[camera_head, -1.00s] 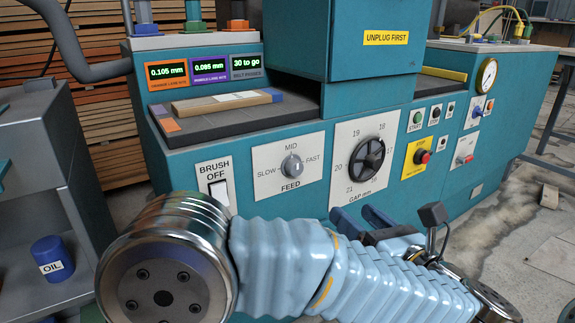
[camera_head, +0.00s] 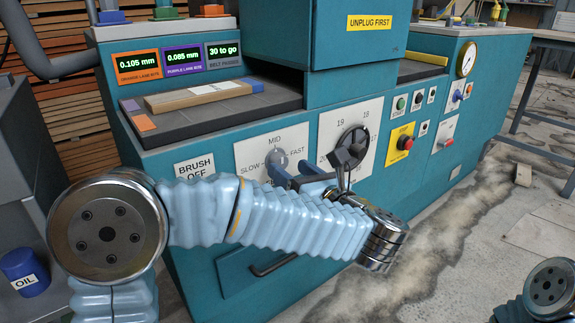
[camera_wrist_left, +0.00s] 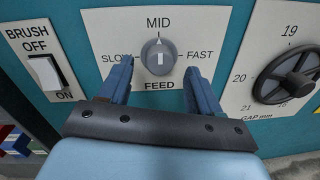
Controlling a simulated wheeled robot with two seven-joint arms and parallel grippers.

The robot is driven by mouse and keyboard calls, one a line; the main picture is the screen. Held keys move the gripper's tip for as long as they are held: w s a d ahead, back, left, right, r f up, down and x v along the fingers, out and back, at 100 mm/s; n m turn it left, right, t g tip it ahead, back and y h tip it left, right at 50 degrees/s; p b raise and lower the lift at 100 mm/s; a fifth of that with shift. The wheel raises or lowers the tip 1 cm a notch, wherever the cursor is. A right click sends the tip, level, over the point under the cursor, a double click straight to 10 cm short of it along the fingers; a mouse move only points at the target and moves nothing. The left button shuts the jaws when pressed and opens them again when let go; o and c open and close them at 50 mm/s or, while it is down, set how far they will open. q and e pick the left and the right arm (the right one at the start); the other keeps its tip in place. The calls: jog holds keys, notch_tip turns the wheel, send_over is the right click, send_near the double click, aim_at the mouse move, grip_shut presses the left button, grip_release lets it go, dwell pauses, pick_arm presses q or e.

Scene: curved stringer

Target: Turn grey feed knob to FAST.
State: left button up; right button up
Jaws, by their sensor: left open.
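The grey feed knob (camera_wrist_left: 158,57) sits on the white FEED plate (camera_wrist_left: 110,28) in the left wrist view, with its pointer up at MID; SLOW is on its left and FAST on its right. My left gripper (camera_wrist_left: 160,78) is open, its two blue fingers pointing at the plate from below, one to each side of the knob's lower part. I cannot tell if they touch the plate. In the head view the knob (camera_head: 277,158) shows just above the left gripper (camera_head: 281,174), partly covered by the fingers. My right gripper is out of view.
The black GAP handwheel (camera_wrist_left: 289,75) is close on the right, and the white BRUSH switch (camera_wrist_left: 45,74) on the left. A red stop button (camera_head: 405,142) sits further right in the head view. A wooden board (camera_head: 200,97) lies on the machine's bed.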

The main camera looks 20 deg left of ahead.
aim_at(279, 162)
pick_arm(q)
jog(key=shift+x, duration=1.1)
jog(key=shift+c, duration=0.2)
jog(key=c, duration=1)
